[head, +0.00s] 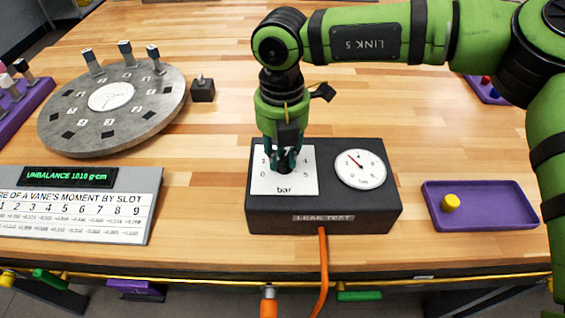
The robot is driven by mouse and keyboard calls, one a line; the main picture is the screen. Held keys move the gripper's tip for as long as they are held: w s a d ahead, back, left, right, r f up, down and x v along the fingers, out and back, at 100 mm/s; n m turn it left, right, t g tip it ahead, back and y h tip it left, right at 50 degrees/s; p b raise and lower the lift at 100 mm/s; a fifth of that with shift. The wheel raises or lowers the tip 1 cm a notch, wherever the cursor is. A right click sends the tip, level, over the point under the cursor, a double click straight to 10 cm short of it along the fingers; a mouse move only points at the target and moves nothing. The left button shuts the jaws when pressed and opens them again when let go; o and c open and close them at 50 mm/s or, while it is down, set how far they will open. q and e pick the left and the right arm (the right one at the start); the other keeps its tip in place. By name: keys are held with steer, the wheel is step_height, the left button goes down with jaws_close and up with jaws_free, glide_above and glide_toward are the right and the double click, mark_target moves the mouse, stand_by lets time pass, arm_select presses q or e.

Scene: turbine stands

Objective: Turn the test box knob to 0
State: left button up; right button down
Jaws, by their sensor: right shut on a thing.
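The test box (356,215) is a dark box labelled LEAK TEST near the table's front edge. Its white dial plate (302,184) on the left of the top carries numbers around the knob and the word bar. My right gripper (286,160) points down over the plate and is shut on the dark knob (284,168), which it mostly hides. I cannot tell which number the knob points to. The round gauge (360,168) on the right of the top has a red needle pointing to the upper left. My left gripper is not in view.
A grey slotted disc (155,117) with several upright vanes stands at the left. A moment chart (75,208) lies in front of it. A purple tray (482,222) with a yellow piece (450,202) is at the right. An orange hose (323,262) hangs from the box's front.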

steer(key=n+b, duration=0.2)
steer(key=shift+f+n+b, duration=0.25)
steer(key=shift+n+b, duration=0.05)
steer(key=shift+n, duration=0.1)
steer(key=n+b, duration=0.2)
steer(key=shift+s+n, duration=0.1)
steer(key=shift+n, duration=0.3)
steer(key=n+b, duration=0.1)
steer(key=n, duration=0.1)
steer(key=shift+s+r+n, duration=0.1)
steer(key=shift+n, duration=0.3)
steer(key=n+b, duration=0.1)
steer(key=n, duration=0.2)
steer(key=shift+n+b, duration=0.3)
steer(key=n, duration=0.3)
steer(key=shift+s+d+r+n+b, duration=0.1)
steer(key=shift+n+b, duration=0.2)
steer(key=shift+b, duration=0.05)
steer(key=n, duration=0.3)
steer(key=shift+n, duration=0.3)
steer(key=n, duration=0.3)
steer(key=shift+d+n, duration=0.15)
steer(key=shift+n, duration=0.15)
steer(key=shift+r+n, duration=0.1)
steer(key=shift+n, duration=1.8)
steer(key=shift+d, duration=0.1)
